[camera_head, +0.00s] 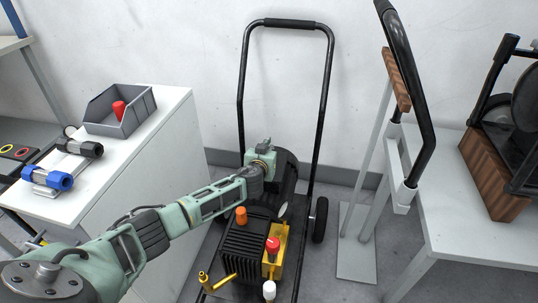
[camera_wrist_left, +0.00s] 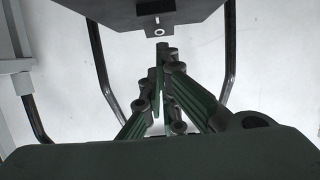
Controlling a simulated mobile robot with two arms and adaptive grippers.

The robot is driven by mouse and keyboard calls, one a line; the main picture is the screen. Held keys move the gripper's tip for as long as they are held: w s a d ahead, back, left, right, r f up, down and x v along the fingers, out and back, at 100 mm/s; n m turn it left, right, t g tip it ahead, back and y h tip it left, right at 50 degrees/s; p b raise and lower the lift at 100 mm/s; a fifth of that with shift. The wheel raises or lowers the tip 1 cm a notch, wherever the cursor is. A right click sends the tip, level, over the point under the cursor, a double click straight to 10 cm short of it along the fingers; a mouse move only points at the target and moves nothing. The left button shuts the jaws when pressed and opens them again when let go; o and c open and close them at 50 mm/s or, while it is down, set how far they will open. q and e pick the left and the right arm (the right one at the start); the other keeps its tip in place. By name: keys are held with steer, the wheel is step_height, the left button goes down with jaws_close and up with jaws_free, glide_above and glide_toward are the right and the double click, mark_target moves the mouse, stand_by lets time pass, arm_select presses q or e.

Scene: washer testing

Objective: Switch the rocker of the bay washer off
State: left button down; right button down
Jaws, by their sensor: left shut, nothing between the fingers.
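The bay washer (camera_head: 245,238) stands on the floor between the benches, with a ribbed black pump, a dark rounded motor (camera_head: 288,185) and a tall black handle (camera_head: 327,100). My left arm reaches over it, and my left gripper (camera_head: 263,155) is by the motor's far left side. In the left wrist view the left gripper (camera_wrist_left: 161,55) is shut and empty, its tips just below a dark grey box (camera_wrist_left: 125,12). A small black part with a pale ring (camera_wrist_left: 158,31) is on that box. I cannot tell whether this is the rocker or its position. Contact is unclear. My right gripper is out of view.
A white cabinet (camera_head: 150,165) at left carries a grey bin (camera_head: 140,112) and blue and black cylindrical parts. A white bench (camera_head: 480,235) at right carries a brown block. A red knob (camera_head: 272,245) and an orange cap (camera_head: 241,215) are on the washer. The handle bars flank the gripper.

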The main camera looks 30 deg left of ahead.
arm_select(q)
steer(key=shift+w+f, duration=0.2)
steer(key=shift+f, duration=0.15)
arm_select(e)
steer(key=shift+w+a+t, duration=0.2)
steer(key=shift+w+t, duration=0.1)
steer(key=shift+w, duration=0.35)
arm_select(q)
steer(key=shift+w+a+r+p, duration=0.1)
steer(key=shift+w+r+p, duration=0.1)
steer(key=shift+p, duration=0.45)
steer(key=shift+w+a+f+g+p, duration=0.1)
steer(key=shift+w+f+g+p, duration=0.15)
steer(key=shift+f+g+p, duration=0.3)
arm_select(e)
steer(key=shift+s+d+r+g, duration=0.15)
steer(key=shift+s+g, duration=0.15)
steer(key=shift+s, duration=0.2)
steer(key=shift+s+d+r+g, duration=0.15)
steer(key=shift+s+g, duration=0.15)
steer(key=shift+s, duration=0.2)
